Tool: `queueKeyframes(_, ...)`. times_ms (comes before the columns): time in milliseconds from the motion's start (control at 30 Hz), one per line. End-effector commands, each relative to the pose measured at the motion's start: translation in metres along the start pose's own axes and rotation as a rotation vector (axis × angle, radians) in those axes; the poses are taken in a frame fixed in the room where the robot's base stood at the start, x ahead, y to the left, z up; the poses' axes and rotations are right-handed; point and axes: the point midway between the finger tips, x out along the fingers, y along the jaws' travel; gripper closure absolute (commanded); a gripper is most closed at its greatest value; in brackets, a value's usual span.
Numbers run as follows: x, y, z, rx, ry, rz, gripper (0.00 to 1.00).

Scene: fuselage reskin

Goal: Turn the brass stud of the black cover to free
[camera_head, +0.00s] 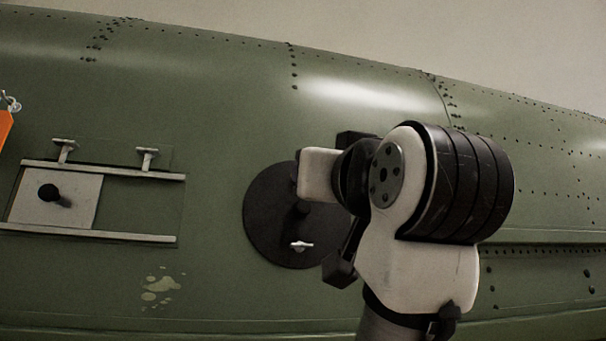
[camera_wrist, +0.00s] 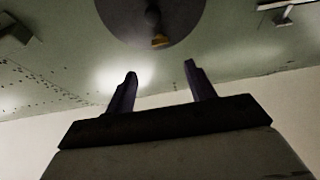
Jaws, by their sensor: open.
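The round black cover (camera_head: 262,218) is on the green fuselage in the head view. It also fills the top middle of the wrist view (camera_wrist: 125,15). The brass stud (camera_wrist: 159,41) is near the cover's lower rim in the wrist view. I cannot make it out in the head view, where my wrist hides part of the cover. A dark knob (camera_wrist: 152,14) stands out from the cover's middle. My gripper (camera_wrist: 160,72) is open and empty. Its fingertips are apart from the stud, which shows between and beyond them.
A pale wing-shaped fastener (camera_head: 301,246) is low on the cover. To the left, a light plate (camera_head: 70,190) with a black knob sits between two rails, with two T-handles (camera_head: 147,155) above. An orange tag (camera_head: 5,127) hangs at the left edge.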

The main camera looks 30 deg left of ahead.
Motion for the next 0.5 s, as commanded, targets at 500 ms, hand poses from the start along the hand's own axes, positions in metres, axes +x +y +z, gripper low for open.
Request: queueKeyframes(500, 0.104, -0.001, -0.003, 0.0, -0.004, -0.001, 0.45)
